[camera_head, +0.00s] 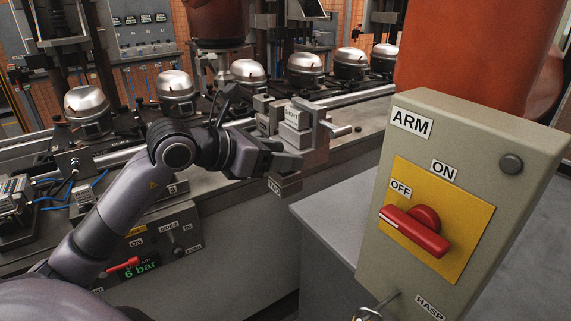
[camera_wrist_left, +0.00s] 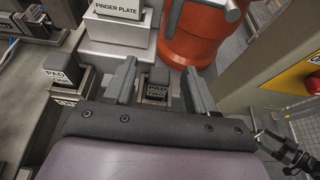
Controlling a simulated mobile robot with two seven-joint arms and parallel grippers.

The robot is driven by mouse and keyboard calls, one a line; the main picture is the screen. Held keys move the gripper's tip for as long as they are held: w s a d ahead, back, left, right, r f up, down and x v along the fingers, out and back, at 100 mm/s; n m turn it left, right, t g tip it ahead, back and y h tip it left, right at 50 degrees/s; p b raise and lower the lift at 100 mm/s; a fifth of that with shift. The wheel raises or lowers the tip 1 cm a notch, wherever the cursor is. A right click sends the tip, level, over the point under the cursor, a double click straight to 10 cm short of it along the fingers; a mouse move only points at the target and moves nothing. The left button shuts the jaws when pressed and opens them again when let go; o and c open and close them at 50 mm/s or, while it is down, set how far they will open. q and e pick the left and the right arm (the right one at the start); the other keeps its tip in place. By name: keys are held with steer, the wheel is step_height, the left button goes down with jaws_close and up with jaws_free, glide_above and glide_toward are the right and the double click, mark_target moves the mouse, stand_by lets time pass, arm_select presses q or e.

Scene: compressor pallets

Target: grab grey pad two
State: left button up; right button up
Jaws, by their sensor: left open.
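In the left wrist view a dark grey pad (camera_wrist_left: 158,75) sits in a holder between my left gripper's two fingers. Its small label is hard to read. My left gripper (camera_wrist_left: 160,80) is open, with a finger on each side of the pad; I cannot tell if either touches it. A second grey block labelled PAD ONE (camera_wrist_left: 65,70) stands to the left. In the head view my left gripper (camera_head: 288,160) is at the front edge of the bench, beside the grey block stand, and its arm hides part of the bench.
A block labelled FINGER PLATE (camera_wrist_left: 117,12) stands beyond the fingers. An orange cylindrical part (camera_wrist_left: 205,35) is close behind to the right. The ARM switch box (camera_head: 455,190) fills the right of the head view. Several compressors (camera_head: 305,68) line the conveyor behind.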

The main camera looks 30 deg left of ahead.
arm_select(q)
jaws_close()
steer(key=shift+r, duration=0.15)
